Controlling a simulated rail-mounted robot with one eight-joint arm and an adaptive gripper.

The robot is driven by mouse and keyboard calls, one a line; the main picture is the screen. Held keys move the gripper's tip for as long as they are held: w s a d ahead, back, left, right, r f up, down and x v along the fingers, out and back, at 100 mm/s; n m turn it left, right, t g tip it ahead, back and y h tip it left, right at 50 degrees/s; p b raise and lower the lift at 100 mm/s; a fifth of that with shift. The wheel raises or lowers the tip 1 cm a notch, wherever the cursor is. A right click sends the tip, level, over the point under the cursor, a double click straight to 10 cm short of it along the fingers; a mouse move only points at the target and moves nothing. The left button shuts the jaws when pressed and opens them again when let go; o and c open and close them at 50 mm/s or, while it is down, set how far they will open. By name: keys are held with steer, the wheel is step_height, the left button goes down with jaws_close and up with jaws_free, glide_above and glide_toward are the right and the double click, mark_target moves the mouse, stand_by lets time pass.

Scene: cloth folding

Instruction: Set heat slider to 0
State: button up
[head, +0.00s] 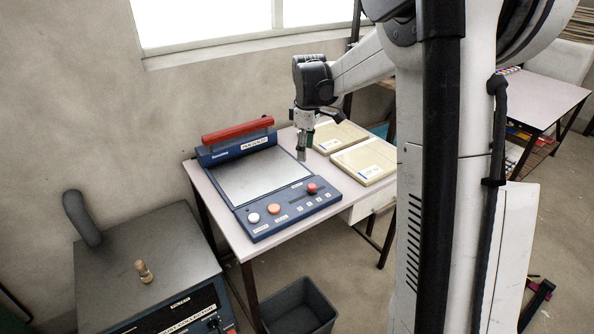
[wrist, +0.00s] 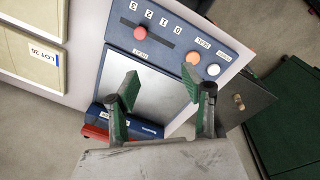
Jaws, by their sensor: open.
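The blue control panel (head: 285,212) is at the front of a press-like device with a grey plate. My gripper (head: 301,157) hangs above the plate's back right part, apart from the knob. In the wrist view my gripper (wrist: 160,87) is open and empty, its green-padded fingers wide apart.
An orange button (head: 274,209) and a white button (head: 254,218) stand left of the slot. A red handle bar (head: 238,130) runs along the device's back. Two beige packages (head: 364,161) lie on the table to the right. A grey bin (head: 299,308) stands below.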

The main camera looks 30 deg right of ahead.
steer(key=n+g+p, duration=0.1)
steer(key=p, duration=0.1)
glide_above(312, 186)
step_height(312, 186, down, 4)
steer(key=shift+n, duration=0.3)
step_height(312, 186, down, 14)
steer(key=shift+w+f, duration=0.1)
steer(key=shift+f, duration=0.15)
jaws_close()
